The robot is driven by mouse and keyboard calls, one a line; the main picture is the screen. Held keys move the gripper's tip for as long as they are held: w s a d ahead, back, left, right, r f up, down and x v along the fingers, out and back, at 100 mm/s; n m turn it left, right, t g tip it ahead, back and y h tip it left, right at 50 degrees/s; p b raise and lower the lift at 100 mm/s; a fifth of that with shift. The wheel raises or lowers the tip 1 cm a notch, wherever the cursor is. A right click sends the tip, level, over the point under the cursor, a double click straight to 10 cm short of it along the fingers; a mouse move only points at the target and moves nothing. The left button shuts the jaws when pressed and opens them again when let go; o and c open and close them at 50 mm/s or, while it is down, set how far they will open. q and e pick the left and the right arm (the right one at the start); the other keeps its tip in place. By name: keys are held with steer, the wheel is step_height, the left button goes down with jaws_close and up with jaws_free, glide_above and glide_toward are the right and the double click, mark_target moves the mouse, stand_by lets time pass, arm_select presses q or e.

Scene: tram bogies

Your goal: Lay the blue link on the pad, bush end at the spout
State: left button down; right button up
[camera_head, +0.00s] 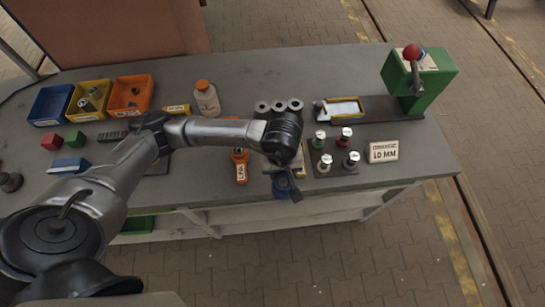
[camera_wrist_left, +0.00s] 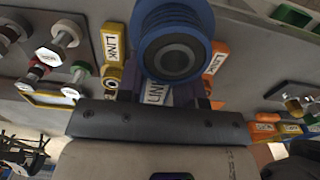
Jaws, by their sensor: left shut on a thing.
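My left gripper (camera_head: 284,180) is shut on the blue link (camera_wrist_left: 172,45), at the front edge of the bench. In the left wrist view the link's round, ribbed blue bush end, with a grey metal centre, faces the camera. The pale pad with a yellow edge (camera_head: 343,107) lies behind and to the right, apart from the link. A small dark piece sits at its left end; I cannot tell if it is the spout. My right gripper is out of view.
An orange link (camera_head: 240,167) and a partly hidden yellow link (camera_wrist_left: 110,45) lie near the gripper. Several metal-topped pins (camera_head: 324,163) and a 10 MM sign (camera_head: 384,151) stand to the right. A green press (camera_head: 432,80) is beyond; a bottle (camera_head: 206,98) is behind the arm.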

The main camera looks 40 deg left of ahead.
arm_select(q)
steer(key=a+f, duration=0.1)
steer(key=a, duration=0.2)
steer(key=w+a+f, duration=0.1)
steer(key=a+f, duration=0.1)
steer(key=w+a+f, duration=0.1)
steer(key=a+f, duration=0.1)
steer(key=a, duration=0.1)
steer(key=shift+a+f, duration=0.15)
steer(key=shift+a, duration=0.2)
steer(key=shift+w+f, duration=0.1)
steer(key=shift+f, duration=1.9)
steer(key=shift+f, duration=0.15)
steer(key=c, duration=0.8)
jaws_free()
